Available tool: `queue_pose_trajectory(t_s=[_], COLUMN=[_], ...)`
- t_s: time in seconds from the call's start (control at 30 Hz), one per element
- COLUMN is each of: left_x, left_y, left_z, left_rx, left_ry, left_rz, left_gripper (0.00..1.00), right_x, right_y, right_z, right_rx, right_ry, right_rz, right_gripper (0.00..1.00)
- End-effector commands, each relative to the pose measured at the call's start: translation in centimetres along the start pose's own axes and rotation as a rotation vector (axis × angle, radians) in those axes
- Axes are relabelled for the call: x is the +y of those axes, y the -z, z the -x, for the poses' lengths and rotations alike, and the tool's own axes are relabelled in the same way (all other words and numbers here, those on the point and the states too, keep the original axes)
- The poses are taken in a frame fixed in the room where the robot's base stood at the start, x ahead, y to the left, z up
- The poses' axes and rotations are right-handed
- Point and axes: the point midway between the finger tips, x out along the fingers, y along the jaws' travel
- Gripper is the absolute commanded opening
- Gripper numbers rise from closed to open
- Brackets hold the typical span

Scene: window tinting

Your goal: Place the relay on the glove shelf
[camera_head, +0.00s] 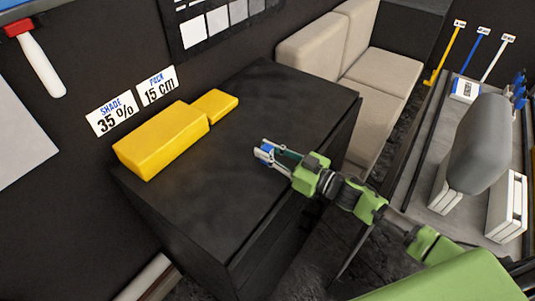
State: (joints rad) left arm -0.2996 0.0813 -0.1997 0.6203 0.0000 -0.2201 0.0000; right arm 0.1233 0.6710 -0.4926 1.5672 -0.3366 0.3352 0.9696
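My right gripper (268,155) reaches in from the lower right, over the right part of a black cabinet top (228,195). Its fingers are closed around a small blue block with pale parts (266,149), which looks like the relay. The fingers hide part of it. Whether it touches the top or is held just above it I cannot tell. No label shows which surface is the glove shelf; the black cabinet top may be it. My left gripper is not in view.
A large yellow block (160,141) and a smaller one (214,105) lie along the cabinet's left side. Signs (112,114) stand behind them. The middle of the top is bare. Beige seats (372,85) stand behind; a grey bench (430,215) with tools is at right.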

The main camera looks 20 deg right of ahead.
Motion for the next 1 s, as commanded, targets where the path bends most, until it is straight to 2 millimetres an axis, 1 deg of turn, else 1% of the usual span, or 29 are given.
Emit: queue_pose_trajectory(t_s=[0.33, 0.43, 0.57, 0.67, 0.77, 0.93, 1.0], left_x=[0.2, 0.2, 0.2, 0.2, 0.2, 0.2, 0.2], left_y=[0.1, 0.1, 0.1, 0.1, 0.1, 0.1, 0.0], left_z=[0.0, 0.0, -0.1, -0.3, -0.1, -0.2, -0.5], left_rx=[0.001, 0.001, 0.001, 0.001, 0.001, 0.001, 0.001], left_ry=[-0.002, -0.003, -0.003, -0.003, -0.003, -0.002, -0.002], left_rz=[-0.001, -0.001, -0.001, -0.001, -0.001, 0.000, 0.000], left_gripper=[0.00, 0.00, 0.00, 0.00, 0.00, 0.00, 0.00], right_x=[0.0, 0.0, 0.0, 0.0, -0.8, -2.4, -3.0], right_y=[0.1, 0.4, 1.6, 3.4, 5.1, 9.1, 9.3], right_z=[0.0, 0.0, 0.0, 0.1, 1.7, 4.8, 6.2], right_rx=[0.000, 0.001, 0.002, 0.002, -0.002, -0.003, -0.006], right_ry=[0.000, 0.001, 0.002, 0.004, 0.004, 0.006, 0.002], right_rz=[0.000, 0.001, 0.004, 0.007, 0.003, 0.003, -0.002], right_gripper=[0.00, 0.00, 0.00, 0.00, 0.00, 0.00, 0.00])
